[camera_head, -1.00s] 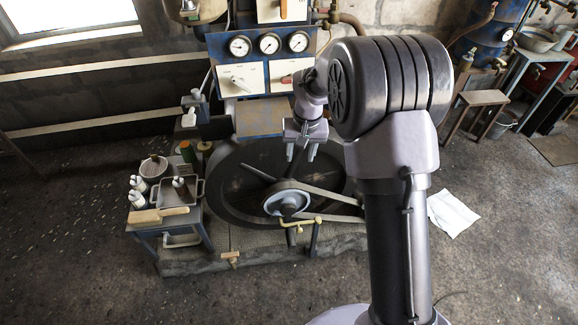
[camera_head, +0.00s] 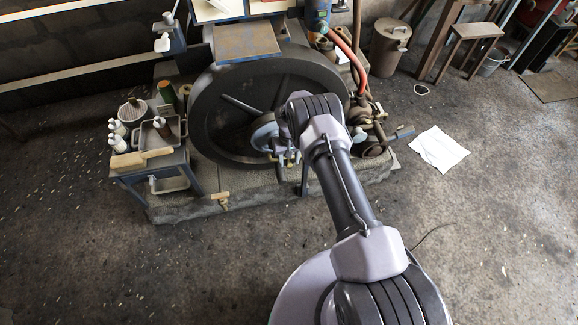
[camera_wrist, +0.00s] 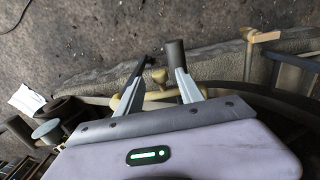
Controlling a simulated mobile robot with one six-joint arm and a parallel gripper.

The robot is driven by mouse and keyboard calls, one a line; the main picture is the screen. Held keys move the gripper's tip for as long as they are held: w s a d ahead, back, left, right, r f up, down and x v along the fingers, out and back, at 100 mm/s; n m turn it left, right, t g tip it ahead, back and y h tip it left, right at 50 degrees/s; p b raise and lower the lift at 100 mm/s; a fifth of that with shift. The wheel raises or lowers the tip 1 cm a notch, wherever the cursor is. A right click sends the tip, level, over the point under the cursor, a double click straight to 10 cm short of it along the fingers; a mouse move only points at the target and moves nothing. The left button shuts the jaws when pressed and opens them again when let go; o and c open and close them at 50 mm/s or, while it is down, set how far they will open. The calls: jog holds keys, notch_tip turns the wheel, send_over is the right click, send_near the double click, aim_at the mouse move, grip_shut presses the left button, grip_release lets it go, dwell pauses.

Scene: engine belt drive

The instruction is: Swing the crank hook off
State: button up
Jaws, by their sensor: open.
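The brass crank hook (camera_wrist: 158,77) shows in the wrist view as yellow metal between and behind my fingers. My gripper (camera_wrist: 163,68) is open, with one finger on each side of that brass part; I cannot tell whether either finger touches it. A dark, round-ended bar, perhaps the crank handle (camera_wrist: 175,52), stands by the right finger. In the head view my gripper (camera_head: 285,159) is low in front of the flywheel (camera_head: 212,115), beside the grey pulley (camera_head: 263,135). My arm hides most of the hook and crank there.
A side table with a tray (camera_head: 173,136) and bottles stands left of the flywheel. A brass latch (camera_head: 220,198) sits on the stone base's front edge. Pipes and a red hose (camera_head: 352,65) are at the right. White paper (camera_head: 438,148) lies on open floor.

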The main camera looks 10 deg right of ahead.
jog(key=shift+f, duration=0.85)
grip_shut()
dwell(0.8)
